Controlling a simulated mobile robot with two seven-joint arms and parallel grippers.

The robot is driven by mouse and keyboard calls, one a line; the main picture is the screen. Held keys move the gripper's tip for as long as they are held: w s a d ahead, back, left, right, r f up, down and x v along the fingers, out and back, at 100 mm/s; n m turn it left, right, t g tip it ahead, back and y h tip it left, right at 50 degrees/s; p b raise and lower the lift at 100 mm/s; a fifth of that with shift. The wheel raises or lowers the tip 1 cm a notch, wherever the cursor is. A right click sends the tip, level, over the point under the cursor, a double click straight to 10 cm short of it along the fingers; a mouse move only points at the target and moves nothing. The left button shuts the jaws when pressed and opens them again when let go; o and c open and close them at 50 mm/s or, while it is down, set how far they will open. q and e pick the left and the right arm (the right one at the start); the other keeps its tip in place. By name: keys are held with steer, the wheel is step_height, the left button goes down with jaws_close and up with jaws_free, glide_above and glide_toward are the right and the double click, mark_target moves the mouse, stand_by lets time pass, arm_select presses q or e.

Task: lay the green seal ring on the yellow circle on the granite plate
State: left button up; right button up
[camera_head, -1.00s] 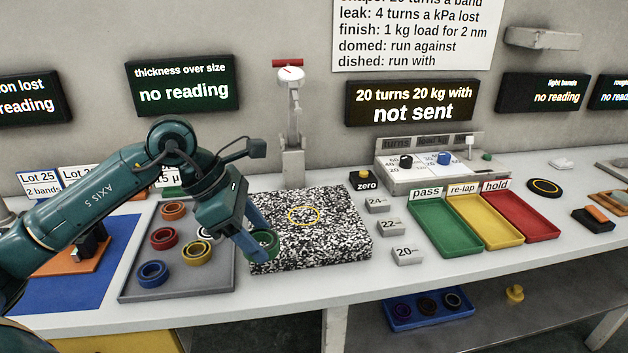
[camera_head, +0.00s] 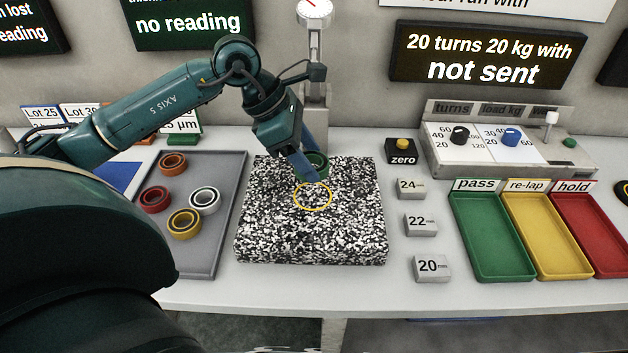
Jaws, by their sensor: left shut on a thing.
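The green seal ring (camera_head: 319,171) is held in my left gripper (camera_head: 312,168), whose blue fingers are shut on it. Gripper and ring show over the speckled black and white granite plate (camera_head: 270,235), just behind the yellow circle (camera_head: 313,208) in the picture. I cannot tell whether the ring touches the plate or hangs slightly above it. The fingers cover part of the ring. The yellow circle lies bare on the plate, its far edge close to the ring. My right gripper is out of view.
A grey tray (camera_head: 203,258) with several rings stands left of the plate. A gauge stand (camera_head: 314,60) rises behind it. Gauge blocks (camera_head: 420,225) and a zero button (camera_head: 403,147) stand to the right, then green, yellow and red trays. My own dark arm part covers the lower left.

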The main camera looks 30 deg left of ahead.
arm_select(q)
steer(key=shift+f, duration=3.3)
steer(key=o, duration=1)
steer(key=shift+r, duration=0.15)
steer(key=b+v, duration=0.1)
steer(key=v, duration=1.1)
